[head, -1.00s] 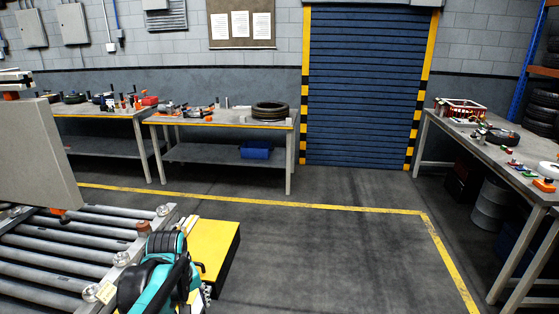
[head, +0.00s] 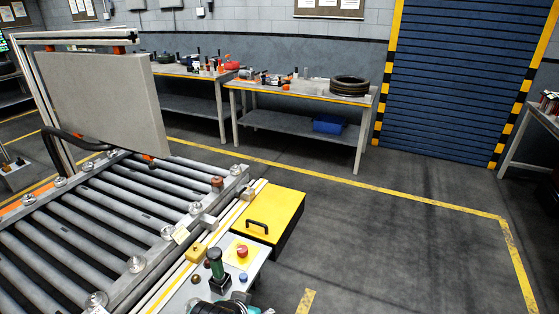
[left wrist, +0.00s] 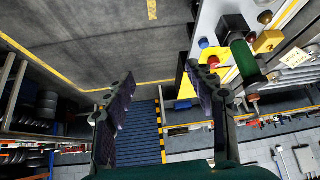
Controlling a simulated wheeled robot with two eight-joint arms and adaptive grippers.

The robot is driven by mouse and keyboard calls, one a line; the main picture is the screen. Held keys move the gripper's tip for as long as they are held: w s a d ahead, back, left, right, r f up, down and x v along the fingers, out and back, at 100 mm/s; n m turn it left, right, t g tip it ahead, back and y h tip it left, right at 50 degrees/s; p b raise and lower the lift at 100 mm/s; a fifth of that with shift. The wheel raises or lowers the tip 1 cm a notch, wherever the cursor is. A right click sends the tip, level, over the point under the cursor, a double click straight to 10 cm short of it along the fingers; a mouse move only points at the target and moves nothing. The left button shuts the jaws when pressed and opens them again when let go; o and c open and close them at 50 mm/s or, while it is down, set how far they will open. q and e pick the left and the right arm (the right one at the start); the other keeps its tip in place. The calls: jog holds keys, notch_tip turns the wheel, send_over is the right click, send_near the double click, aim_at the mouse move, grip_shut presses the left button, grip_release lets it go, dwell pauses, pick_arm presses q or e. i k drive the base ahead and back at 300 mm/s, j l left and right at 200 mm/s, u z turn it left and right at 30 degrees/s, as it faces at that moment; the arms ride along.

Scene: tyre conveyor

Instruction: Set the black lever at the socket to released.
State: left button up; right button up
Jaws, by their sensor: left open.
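In the head view only part of my left arm shows at the bottom edge. My right gripper is not in view.
A red button on a yellow plate (head: 242,252) sits beside the cylinder. A yellow box with a black handle (head: 278,215) stands behind. The roller conveyor (head: 110,215) with a hanging grey panel (head: 105,98) is to the left. Floor to the right is clear.

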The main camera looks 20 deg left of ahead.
aim_at(247, 189)
jog(key=i+u, duration=0.15)
jog(key=i, duration=0.35)
jog(key=i+l+u, duration=0.15)
jog(key=i, duration=0.4)
jog(key=i+u, duration=0.2)
jog(key=i, duration=0.3)
jog(key=l, duration=0.05)
